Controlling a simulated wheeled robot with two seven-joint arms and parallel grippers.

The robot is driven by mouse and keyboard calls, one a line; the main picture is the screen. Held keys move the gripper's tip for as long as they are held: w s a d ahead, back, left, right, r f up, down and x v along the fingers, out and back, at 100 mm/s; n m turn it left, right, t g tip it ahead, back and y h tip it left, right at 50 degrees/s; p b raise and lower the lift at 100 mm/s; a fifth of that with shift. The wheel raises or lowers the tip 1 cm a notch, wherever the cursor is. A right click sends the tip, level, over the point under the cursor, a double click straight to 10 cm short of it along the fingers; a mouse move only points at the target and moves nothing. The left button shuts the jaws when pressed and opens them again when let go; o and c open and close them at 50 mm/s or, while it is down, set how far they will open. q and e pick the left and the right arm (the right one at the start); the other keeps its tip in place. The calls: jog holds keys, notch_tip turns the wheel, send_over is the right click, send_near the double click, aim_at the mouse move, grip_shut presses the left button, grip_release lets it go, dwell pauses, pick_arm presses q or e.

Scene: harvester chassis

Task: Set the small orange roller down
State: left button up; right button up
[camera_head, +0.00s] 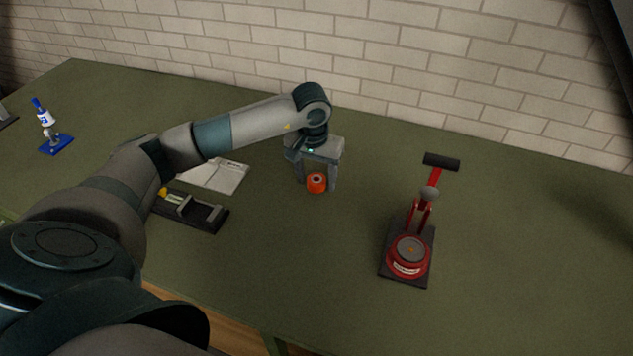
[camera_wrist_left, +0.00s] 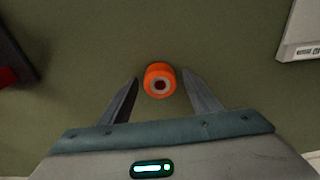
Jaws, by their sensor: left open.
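The small orange roller (camera_head: 317,183) stands on the green table, its round end with a pale ring and dark centre facing up. It also shows in the left wrist view (camera_wrist_left: 160,80), between the fingertips. My left gripper (camera_head: 317,184) points down over the roller with its fingers on either side of it. The left wrist view shows a gap between the roller and each finger of the gripper (camera_wrist_left: 161,90), so the gripper is open. My right gripper is not in view.
A red lever press (camera_head: 408,250) on a dark base stands to the right. A black vise-like fixture (camera_head: 192,212) and an open booklet (camera_head: 222,176) lie left of the gripper. A blue-and-white device (camera_head: 50,128) stands far left. A brick wall (camera_head: 400,60) backs the green table (camera_head: 520,240), clear at right.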

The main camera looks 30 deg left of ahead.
pick_arm(q)
jog(key=shift+c, duration=0.4)
jog(key=c, duration=1.2)
jog(key=shift+r, duration=0.15)
